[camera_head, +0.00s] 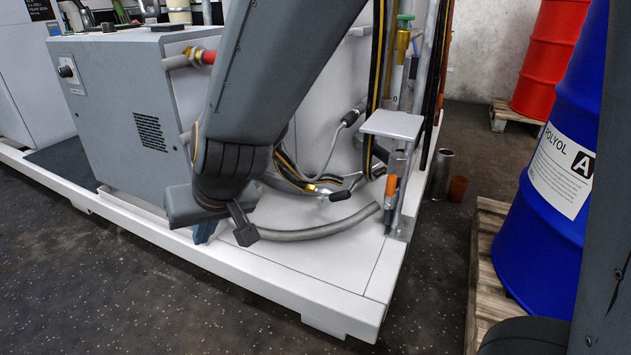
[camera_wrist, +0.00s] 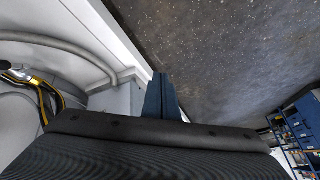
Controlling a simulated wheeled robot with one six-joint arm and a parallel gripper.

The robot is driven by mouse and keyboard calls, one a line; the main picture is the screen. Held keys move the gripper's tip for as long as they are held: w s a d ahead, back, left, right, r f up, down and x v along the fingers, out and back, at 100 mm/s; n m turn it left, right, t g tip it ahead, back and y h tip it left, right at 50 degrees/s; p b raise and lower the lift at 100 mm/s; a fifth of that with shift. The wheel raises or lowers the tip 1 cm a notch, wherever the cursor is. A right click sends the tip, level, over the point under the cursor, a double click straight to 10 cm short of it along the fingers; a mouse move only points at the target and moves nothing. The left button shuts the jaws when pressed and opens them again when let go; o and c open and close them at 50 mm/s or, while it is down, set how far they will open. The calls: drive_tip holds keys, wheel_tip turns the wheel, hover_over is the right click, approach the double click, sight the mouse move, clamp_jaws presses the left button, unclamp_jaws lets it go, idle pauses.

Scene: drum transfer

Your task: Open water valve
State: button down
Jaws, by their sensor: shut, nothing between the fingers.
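My gripper (camera_head: 204,232) hangs low near the front edge of the white skid platform, with its blue fingers pointing down. In the wrist view its blue fingers (camera_wrist: 161,97) are together with nothing between them, and the dark floor is beyond. I cannot tell for certain which fitting is the water valve. An upright orange handle (camera_head: 391,185) is on the pipework to the right of my gripper, well apart from it. A green-topped brass fitting (camera_head: 403,38) is higher on the pipes. My arm hides part of the equipment behind it.
A grey curved hose (camera_head: 325,228) lies on the white platform (camera_head: 300,262) beside my gripper. A grey cabinet (camera_head: 118,110) stands at left. A blue drum (camera_head: 545,235) on a wooden pallet (camera_head: 487,255) is at right, with a red drum (camera_head: 560,60) behind. The front floor is clear.

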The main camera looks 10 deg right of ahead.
drive_tip(key=w+f+m+t+h, duration=0.1)
drive_tip(key=w+f+m+t, duration=0.15)
drive_tip(key=w, duration=0.75)
drive_tip(key=m+t+h+b, duration=0.4)
drive_tip(key=t+h+b, duration=0.15)
drive_tip(key=h, duration=0.85)
hover_over(334, 198)
drive_tip(key=s+a, duration=0.1)
drive_tip(key=a, duration=0.3)
wheel_tip(334, 198, down, 9)
drive_tip(key=shift+n+t, duration=0.35)
drive_tip(key=shift+t, duration=0.05)
drive_tip(key=shift+s+d+f+b, duration=0.15)
drive_tip(key=shift+d+f+b, duration=0.45)
drive_tip(key=shift+f, duration=0.3)
drive_tip(key=shift+s+d+f+b, duration=0.1)
drive_tip(key=shift+d+f+b, duration=0.45)
drive_tip(key=shift+f, duration=0.3)
drive_tip(key=shift+s+a+p, duration=0.1)
drive_tip(key=shift+p, duration=0.2)
